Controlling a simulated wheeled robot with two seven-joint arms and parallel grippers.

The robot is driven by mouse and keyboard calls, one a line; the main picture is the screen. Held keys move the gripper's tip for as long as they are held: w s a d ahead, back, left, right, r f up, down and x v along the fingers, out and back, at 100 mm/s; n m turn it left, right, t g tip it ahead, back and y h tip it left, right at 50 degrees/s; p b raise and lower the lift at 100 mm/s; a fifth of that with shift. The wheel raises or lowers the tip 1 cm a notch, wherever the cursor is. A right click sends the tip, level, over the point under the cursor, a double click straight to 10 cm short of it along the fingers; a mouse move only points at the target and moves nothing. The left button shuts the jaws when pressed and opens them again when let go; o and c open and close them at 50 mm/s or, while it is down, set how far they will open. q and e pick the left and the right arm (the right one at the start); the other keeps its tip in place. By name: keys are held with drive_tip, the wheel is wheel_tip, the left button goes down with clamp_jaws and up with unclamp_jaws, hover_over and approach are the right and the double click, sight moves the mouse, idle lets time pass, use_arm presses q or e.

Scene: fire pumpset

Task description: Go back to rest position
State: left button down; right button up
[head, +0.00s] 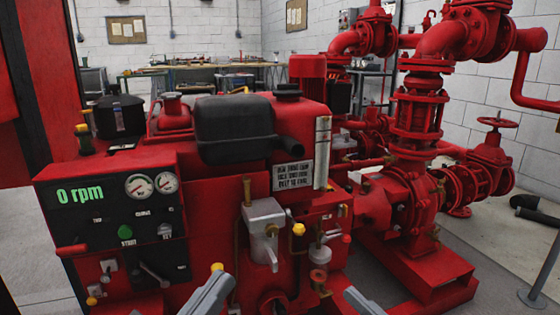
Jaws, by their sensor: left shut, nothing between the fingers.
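The panel display reads "0 rpm" in green, above a green button (126,232) and beside two round gauges (152,185). My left gripper (216,282) is at the bottom edge, right of the panel and in front of the engine's lower part. It is shut and empty; a yellow spot shows at its tip. A grey piece that looks like my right gripper (360,300) pokes in at the bottom centre. Its fingers are too cut off to read.
A grey metal box with a lever (264,232) and a yellow knob (299,229) stick out from the engine. The red pump and pipes (415,190) stand at right, with a red handwheel (497,122). A workbench (215,72) is at the back. Grey floor shows at lower right.

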use_arm(q)
wheel_tip(320, 180, up, 4)
drive_tip(key=w+a+n+g+y+p, duration=0.25)
drive_tip(key=y+p, duration=0.25)
drive_tip(key=p, duration=1.3)
use_arm(e)
wheel_tip(320, 180, up, 7)
drive_tip(key=w+d+m+h, duration=0.2)
drive_tip(key=w+m+h, duration=0.1)
drive_tip(key=m+h, duration=0.3)
use_arm(q)
drive_tip(key=s+a+f+n+g+y+p, duration=0.1)
drive_tip(key=s+a+g+y+p, duration=0.2)
drive_tip(key=p, duration=1.3)
drive_tip(key=s+g, duration=0.2)
drive_tip(key=s, duration=0.2)
drive_tip(key=shift+a+y+p, duration=0.3)
drive_tip(key=shift+a+p, duration=0.1)
use_arm(e)
drive_tip(key=s+d+f+m+g+h, duration=0.1)
drive_tip(key=s+d+g+h, duration=0.2)
drive_tip(key=s+d+g, duration=0.1)
drive_tip(key=s+g, duration=0.1)
drive_tip(key=s, duration=0.1)
drive_tip(key=shift+s+d+m+h, duration=0.15)
drive_tip(key=shift+s+m+h, duration=0.15)
drive_tip(key=shift+h, duration=0.1)
